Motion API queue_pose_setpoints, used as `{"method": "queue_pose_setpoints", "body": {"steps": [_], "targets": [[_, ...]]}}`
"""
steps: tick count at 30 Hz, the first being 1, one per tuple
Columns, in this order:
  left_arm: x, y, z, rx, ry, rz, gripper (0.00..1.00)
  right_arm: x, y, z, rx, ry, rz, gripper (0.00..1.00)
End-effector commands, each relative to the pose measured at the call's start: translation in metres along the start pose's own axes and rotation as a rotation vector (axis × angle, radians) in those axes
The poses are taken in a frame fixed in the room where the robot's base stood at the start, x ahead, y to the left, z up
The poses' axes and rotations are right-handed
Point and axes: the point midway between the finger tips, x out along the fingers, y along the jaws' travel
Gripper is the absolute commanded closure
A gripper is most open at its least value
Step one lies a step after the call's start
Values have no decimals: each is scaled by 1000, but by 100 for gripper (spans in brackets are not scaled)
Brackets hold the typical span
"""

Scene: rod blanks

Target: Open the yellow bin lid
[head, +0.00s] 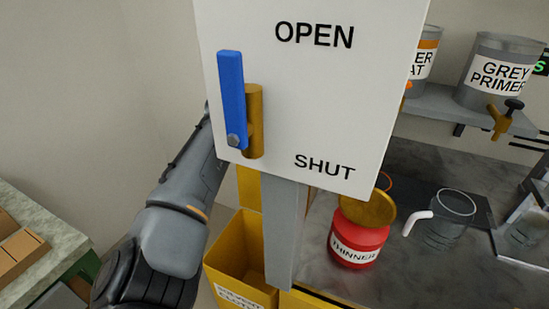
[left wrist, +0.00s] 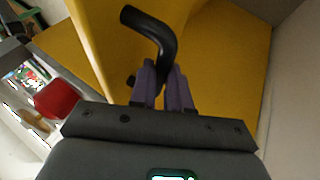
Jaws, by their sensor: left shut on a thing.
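The yellow bin (head: 240,268) stands below the white board in the head view, with its top open and its inside showing. A yellow upright panel (head: 249,188), which looks like its raised lid, rises behind the opening and is partly hidden by the board. In the left wrist view, my left gripper (left wrist: 163,82) is shut on a bent black handle (left wrist: 160,32) in front of large yellow surfaces (left wrist: 225,65). In the head view my left arm reaches up behind the board, which hides that gripper. My right gripper is in neither view.
The white board (head: 310,100) reads OPEN and SHUT and carries a blue lever (head: 231,95). A grey post (head: 286,235) stands beside the bin. A red THINNER can (head: 358,240) and a clear jug (head: 448,220) are on the grey worktop (head: 398,282).

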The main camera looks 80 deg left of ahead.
Motion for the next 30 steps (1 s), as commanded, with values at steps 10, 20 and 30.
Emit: {"method": "queue_pose_setpoints", "body": {"steps": [10, 20, 30], "targets": [[1, 0, 1, -1, -2, 1, 77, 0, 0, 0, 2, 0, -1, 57], [1, 0, 0, 2, 0, 2, 58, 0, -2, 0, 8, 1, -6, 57], [-23, 1, -1, 2, 0, -2, 58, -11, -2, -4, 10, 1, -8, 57]]}}
